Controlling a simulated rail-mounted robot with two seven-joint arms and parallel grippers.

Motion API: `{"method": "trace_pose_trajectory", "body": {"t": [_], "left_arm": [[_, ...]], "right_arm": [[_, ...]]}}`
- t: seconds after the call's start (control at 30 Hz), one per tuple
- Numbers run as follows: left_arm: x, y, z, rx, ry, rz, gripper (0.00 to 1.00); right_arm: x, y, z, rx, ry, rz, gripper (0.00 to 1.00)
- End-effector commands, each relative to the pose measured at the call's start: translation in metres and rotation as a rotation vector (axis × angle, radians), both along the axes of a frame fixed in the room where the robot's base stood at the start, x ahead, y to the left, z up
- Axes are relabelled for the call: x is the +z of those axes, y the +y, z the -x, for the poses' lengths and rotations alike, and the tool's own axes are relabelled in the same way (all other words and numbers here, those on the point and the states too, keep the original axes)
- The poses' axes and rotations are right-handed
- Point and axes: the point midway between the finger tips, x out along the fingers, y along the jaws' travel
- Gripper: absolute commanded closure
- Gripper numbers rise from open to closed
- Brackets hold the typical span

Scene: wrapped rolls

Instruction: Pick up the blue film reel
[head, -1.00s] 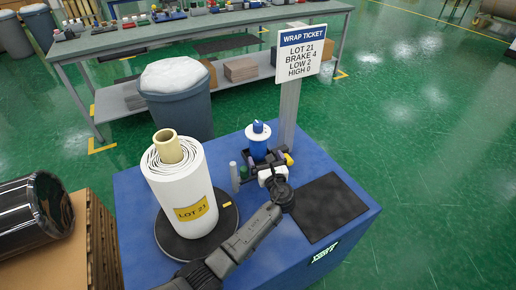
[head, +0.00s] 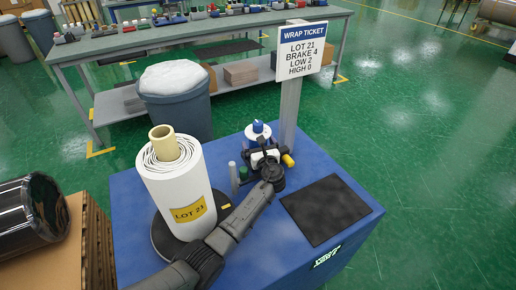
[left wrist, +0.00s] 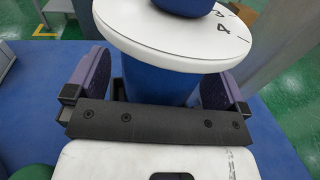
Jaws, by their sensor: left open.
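In the left wrist view, the blue body of the reel (left wrist: 158,82) sits between the two open purple-grey fingers of my left gripper (left wrist: 155,80), just under the white disc. Gaps show on both sides; I cannot tell if a finger touches. My right gripper is not in view.
A white wrapped roll (head: 180,190) marked LOT 21 stands on a black round turntable left of my arm. A black mat (head: 325,210) lies at the right. The ticket sign (head: 303,50) stands behind the reel. A small green-and-grey item (head: 243,173) is left of it.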

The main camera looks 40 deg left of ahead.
Motion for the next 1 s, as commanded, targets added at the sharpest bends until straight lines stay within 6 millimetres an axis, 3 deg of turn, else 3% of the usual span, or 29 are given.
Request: {"method": "trace_pose_trajectory", "body": {"t": [0.17,0.87,1.0], "left_arm": [[0.0005,0.0001,0.0001,0.0,0.0,0.0,0.02],[0.0004,-0.0002,0.0003,0.0,0.0,0.0,0.69],[0.0024,-0.0001,-0.0002,0.0,-0.003,-0.001,0.71]], "right_arm": [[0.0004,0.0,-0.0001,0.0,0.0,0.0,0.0],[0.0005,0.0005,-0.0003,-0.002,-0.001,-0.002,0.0],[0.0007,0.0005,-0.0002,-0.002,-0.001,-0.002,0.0]]}}
